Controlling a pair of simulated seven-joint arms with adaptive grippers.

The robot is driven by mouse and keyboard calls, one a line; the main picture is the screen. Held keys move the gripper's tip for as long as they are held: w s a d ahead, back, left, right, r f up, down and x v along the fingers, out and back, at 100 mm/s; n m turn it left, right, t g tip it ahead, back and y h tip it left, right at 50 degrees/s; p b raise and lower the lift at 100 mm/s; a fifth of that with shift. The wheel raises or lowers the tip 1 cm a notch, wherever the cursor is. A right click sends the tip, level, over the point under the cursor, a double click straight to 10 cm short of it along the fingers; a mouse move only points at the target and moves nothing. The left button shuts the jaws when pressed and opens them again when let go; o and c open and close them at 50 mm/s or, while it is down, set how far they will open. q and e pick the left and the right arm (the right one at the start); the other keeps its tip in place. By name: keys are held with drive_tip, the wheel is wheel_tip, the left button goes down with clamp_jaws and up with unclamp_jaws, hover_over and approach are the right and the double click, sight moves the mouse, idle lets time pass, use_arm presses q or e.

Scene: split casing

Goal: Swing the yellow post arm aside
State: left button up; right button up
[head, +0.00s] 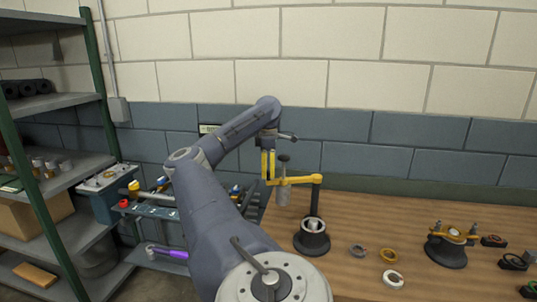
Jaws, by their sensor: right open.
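The yellow post arm (302,180) reaches left from the top of a dark upright post (315,203) near the wooden table's left edge. A grey cylinder (283,196) hangs below its left end, and a dark knob (284,158) stands above it. My right gripper (268,168) points down with its yellow fingers open, just left of the post arm's free end. The fingers look very close to that end; I cannot tell whether they touch it. My left gripper is not in view.
A dark round housing (312,243) sits at the post's foot. Several rings, including a brass ring (388,255), and a dark-based casing part (447,247) lie to the right on the table (400,212). Metal shelves (65,180) stand at left. The table's back is clear.

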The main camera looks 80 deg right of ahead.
wheel_tip(320, 180, up, 11)
drive_tip(key=shift+a, duration=0.15)
idle(0.4)
drive_tip(key=shift+f, duration=0.1)
idle(0.4)
